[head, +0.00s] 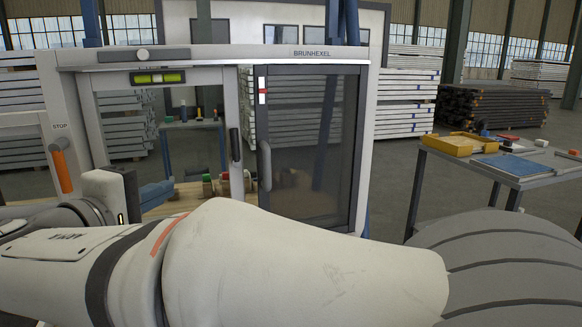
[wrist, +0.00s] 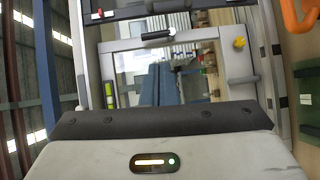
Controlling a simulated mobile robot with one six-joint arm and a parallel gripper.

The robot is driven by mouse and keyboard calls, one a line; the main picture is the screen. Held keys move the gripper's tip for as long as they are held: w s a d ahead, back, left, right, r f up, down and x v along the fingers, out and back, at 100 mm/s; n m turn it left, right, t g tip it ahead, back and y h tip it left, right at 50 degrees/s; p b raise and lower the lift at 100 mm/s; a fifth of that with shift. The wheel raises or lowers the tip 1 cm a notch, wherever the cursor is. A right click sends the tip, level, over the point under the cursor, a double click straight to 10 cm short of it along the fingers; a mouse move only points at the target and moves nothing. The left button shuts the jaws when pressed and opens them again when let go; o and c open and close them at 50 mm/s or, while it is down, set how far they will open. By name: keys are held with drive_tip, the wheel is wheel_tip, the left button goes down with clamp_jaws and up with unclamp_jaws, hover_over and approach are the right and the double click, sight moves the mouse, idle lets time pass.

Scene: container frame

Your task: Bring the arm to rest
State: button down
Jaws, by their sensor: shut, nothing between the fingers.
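My arm (head: 300,262) stretches across the lower part of the head view, its large pale link in front. My gripper (head: 158,189) shows at the left as blue fingers beyond the dark wrist end, in front of the frame's left opening. In the wrist view the two blue fingers (wrist: 156,72) lie side by side, shut and empty. The grey wrist housing with a small lit indicator fills the bottom of that view. My arm hides the lower part of the frame in the head view.
A white frame (head: 222,54) marked BRUNHEXEL stands ahead, with a dark glass door (head: 312,140) on its right. An orange handle (head: 62,165) below a STOP label is at far left. A side table (head: 545,178) at right bears a yellow case (head: 455,145) and a blue item (head: 505,165).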

drive_tip(key=w+d+f+m+g+p, duration=0.1)
drive_tip(key=d+f+g+p, duration=0.15)
drive_tip(key=d, duration=0.55)
drive_tip(key=w+d+f+m+g+h+p, duration=0.1)
drive_tip(key=d+f+m+g+p, duration=0.1)
drive_tip(key=d+g, duration=0.35)
drive_tip(key=w+d+f+m+g+p, duration=0.1)
drive_tip(key=w+d+f+p, duration=0.15)
drive_tip(key=d, duration=0.65)
drive_tip(key=s+d+f+m+g+y+p, duration=0.2)
drive_tip(key=s+d+f+m+y+p, duration=0.1)
drive_tip(key=s+d+m, duration=0.2)
drive_tip(key=s+d+f+m+g+y+p, duration=0.2)
drive_tip(key=s+d+f+m+y+p, duration=0.1)
drive_tip(key=s+d, duration=0.4)
drive_tip(key=shift+s+d+m+y+p, duration=0.3)
drive_tip(key=shift+s+m+p, duration=0.3)
drive_tip(key=shift+m, duration=0.4)
